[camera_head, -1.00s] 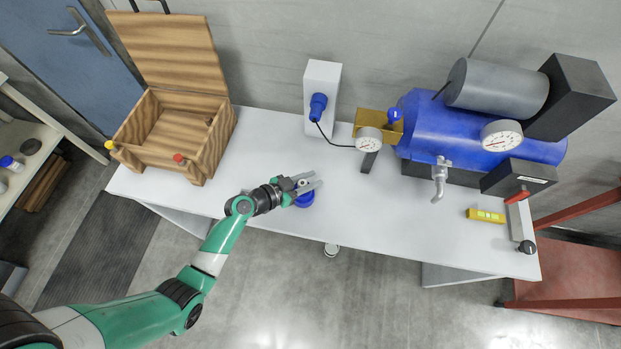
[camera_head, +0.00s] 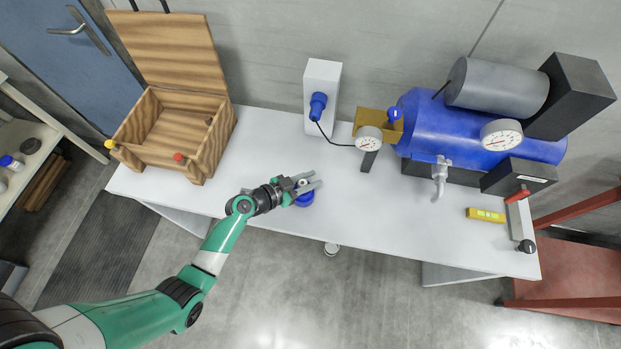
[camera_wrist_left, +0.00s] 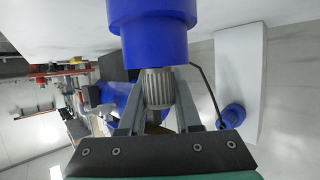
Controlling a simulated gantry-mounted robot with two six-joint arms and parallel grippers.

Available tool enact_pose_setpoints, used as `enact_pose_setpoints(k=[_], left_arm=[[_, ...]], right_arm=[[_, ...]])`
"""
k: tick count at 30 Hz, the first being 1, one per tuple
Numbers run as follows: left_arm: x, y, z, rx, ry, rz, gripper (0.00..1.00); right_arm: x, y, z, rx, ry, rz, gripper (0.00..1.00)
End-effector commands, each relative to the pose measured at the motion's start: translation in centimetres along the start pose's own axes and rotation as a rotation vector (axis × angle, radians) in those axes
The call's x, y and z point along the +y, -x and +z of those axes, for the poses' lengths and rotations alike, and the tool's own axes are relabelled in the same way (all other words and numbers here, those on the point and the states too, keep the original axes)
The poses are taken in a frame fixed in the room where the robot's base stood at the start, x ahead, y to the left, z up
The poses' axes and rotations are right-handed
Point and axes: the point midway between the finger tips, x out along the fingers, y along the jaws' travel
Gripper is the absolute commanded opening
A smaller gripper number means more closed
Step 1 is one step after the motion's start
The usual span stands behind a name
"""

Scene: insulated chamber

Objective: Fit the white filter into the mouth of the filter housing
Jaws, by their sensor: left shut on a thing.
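My left gripper (camera_head: 317,180) is over the front middle of the table, shut on the white filter (camera_head: 302,183). In the left wrist view the filter (camera_wrist_left: 158,88) is a pale, ribbed cylinder between the two fingers. The blue filter housing (camera_head: 305,200) is on the table right at the gripper, partly hidden by it. In the left wrist view the housing (camera_wrist_left: 153,38) is a stepped blue cylinder, its rim against the filter's end in the picture. I cannot tell whether the filter's end is inside the mouth. My right gripper is not in view.
An open wooden box (camera_head: 175,135) stands at the table's left. A white unit with a blue knob (camera_head: 318,105) and a gauge (camera_head: 369,139) stand behind. A blue tank (camera_head: 430,125) and a yellow level (camera_head: 486,215) are at the right. The table (camera_head: 385,215) between is clear.

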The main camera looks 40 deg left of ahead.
Motion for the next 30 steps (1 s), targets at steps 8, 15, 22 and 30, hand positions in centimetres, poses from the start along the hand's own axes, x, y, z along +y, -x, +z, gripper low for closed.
enact_pose_setpoints(k=[8, 15, 22, 30], left_arm=[[0.00, 0.00, 0.00, 0.000, 0.000, 0.000, 0.00], [0.00, 0.00, -0.02, 0.000, 0.000, 0.000, 0.41], [0.00, 0.00, -0.02, 0.000, 0.000, 0.000, 0.67], [-0.03, 0.45, -0.04, 0.000, 0.000, -0.001, 0.67]], right_arm=[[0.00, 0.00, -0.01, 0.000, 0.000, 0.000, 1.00], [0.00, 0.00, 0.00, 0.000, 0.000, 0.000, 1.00], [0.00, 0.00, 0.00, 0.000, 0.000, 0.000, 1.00], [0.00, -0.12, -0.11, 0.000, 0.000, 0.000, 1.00]])
